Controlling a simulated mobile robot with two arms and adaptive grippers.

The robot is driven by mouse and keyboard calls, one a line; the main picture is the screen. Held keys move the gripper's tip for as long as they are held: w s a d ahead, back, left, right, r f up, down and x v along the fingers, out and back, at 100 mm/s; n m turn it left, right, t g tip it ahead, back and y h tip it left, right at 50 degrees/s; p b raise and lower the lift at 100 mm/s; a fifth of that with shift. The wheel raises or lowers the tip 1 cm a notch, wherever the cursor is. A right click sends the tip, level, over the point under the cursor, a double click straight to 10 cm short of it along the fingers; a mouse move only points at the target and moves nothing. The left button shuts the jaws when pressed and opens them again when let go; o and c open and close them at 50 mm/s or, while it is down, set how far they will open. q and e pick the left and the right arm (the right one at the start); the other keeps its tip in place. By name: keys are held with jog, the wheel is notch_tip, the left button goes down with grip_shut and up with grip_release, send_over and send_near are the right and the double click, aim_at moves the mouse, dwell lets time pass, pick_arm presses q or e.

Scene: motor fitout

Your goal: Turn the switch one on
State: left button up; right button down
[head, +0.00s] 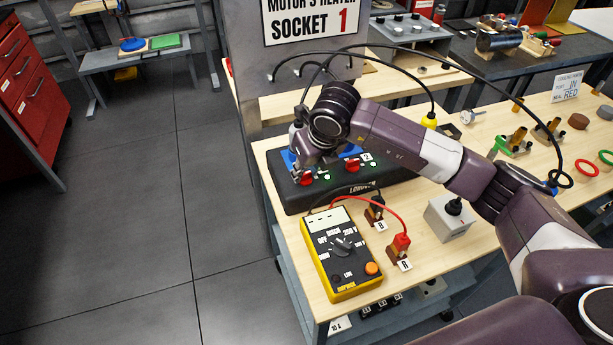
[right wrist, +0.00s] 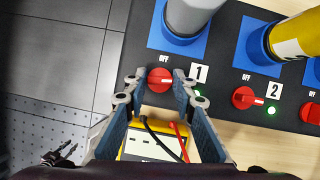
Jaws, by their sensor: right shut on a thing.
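Switch one is a red rotary knob (right wrist: 160,80) on the black power box (head: 345,188), with a label "1" and an "OFF" mark by it. My right gripper (right wrist: 159,84) has its fingers on both sides of this knob and is shut on it. In the head view my right gripper (head: 307,180) reaches down to the left end of the box, partly hiding the knob. A green light shows near the "1" label, partly behind a finger.
Grey and yellow plugs stand in blue sockets behind the knobs. A yellow multimeter (head: 342,255) with black and red leads lies just in front of the box.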

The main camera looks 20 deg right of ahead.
jog(key=shift+m+h+b, duration=0.3)
jog(key=shift+m+b, duration=0.25)
jog(key=shift+m, duration=0.25)
jog(key=shift+r, duration=0.1)
jog(key=c, duration=1.6)
grip_release()
jog(key=v, duration=1.2)
